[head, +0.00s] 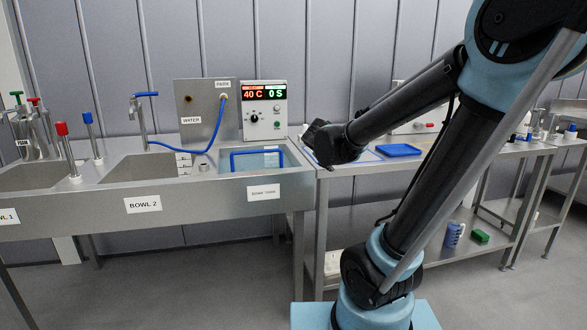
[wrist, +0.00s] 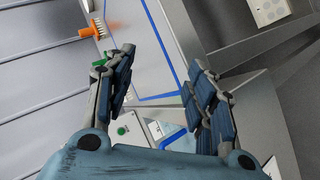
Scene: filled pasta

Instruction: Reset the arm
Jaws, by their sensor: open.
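My gripper (head: 322,136) is at the end of my arm, in the middle of the head view, near the seam between the sink unit and the steel table. In the wrist view my gripper's two blue-padded fingers (wrist: 163,85) stand wide apart, with nothing between them. My arm comes up from its base at the lower centre, bends at the upper right and reaches down to the left. In the head view my wrist hides part of the tabletop.
A steel sink unit (head: 143,227) with a blue-handled basket (head: 257,160) stands left of my gripper. A control box (head: 264,110) reads 40 C. A blue tray (head: 398,150) lies on the steel table right of my wrist. An orange brush (wrist: 98,29) shows in the wrist view.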

